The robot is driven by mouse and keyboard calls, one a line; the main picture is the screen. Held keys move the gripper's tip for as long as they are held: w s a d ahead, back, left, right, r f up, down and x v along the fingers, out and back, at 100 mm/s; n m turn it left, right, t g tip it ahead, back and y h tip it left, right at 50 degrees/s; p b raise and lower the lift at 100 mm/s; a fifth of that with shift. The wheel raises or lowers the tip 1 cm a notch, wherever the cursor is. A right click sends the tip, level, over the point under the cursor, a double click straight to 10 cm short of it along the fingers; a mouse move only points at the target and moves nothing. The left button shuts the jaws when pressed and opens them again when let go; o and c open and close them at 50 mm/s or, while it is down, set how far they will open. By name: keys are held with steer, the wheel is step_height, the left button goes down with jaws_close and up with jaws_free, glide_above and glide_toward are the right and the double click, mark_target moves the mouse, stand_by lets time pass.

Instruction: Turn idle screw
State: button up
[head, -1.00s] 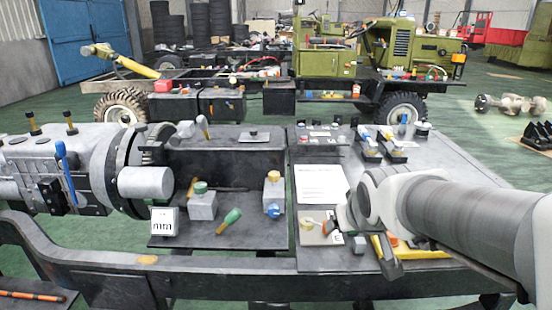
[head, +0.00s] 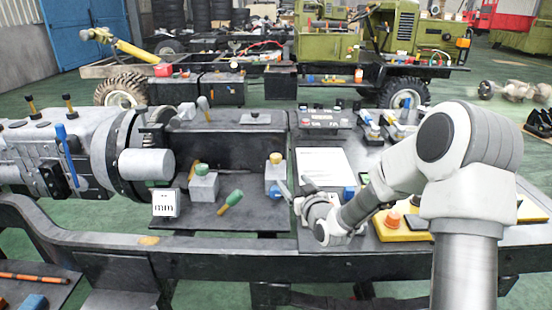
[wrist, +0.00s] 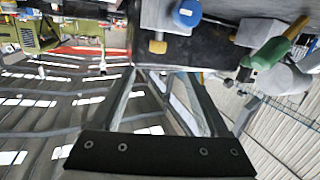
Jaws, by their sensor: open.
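No part is labelled as the idle screw, so I cannot tell for sure which one it is. A grey block (head: 277,174) with a yellow cap (head: 276,158) stands on the dark bench plate; a blue knob is on its front. The wrist view shows this blue knob (wrist: 187,13) on a grey block, with a small brass-coloured screw (wrist: 157,46) close by. My gripper (head: 284,189) is at the block's right front, its fingers partly over the blue knob. In the wrist view my gripper (wrist: 172,75) has its fingers spread, with nothing between them.
A second grey block with a green cap (head: 202,169) and a green-handled tool (head: 231,201) are to the left. A grey cylinder on the engine (head: 146,164) is further left. A white sheet (head: 324,166) lies behind my gripper; a yellow tray (head: 402,233) is to the right.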

mark_target(278, 160)
steer(key=shift+m+t, duration=0.4)
steer(key=shift+t, duration=0.3)
steer(key=b+x, duration=0.1)
steer(key=x, duration=0.5)
steer(key=b+x, duration=0.1)
steer(key=x, duration=0.5)
steer(key=f+b+x, duration=0.1)
steer(key=x, duration=0.5)
steer(key=shift+a, duration=0.1)
jaws_close()
